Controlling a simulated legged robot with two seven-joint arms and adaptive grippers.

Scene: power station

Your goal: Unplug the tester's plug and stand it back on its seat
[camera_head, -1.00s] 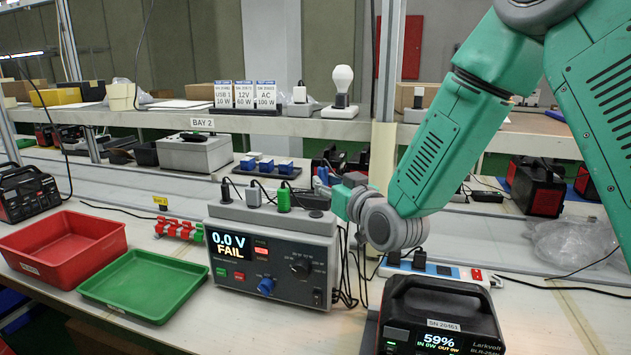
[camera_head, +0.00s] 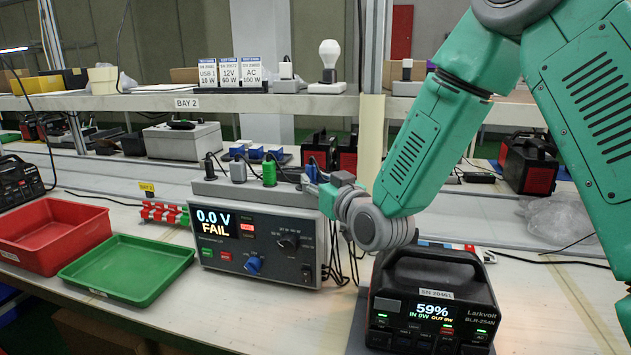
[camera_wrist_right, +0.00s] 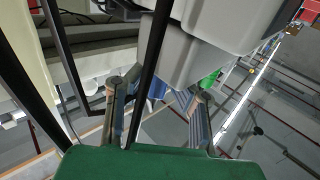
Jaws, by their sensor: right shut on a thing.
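The grey tester (camera_head: 257,232) stands mid-table, its screen reading 0.0 V FAIL. A black plug (camera_head: 209,167), a grey plug (camera_head: 238,171) and a green plug (camera_head: 269,173) stand upright along its top. My right gripper (camera_head: 318,188) is at the right end of the tester's top, shut on the tester's plug, which is mostly hidden by the fingers. In the right wrist view the fingers (camera_wrist_right: 155,98) reach in beside a big grey body, with a black cable crossing in front. The black power station (camera_head: 435,300), reading 59%, stands right of the tester. My left gripper is out of view.
A red tray (camera_head: 48,262) and a green tray (camera_head: 85,270) lie left of the tester. Red-and-white connectors (camera_head: 163,211) lie behind them. Loose cables (camera_head: 340,262) hang between tester and power station. A shelf (camera_head: 120,103) runs behind.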

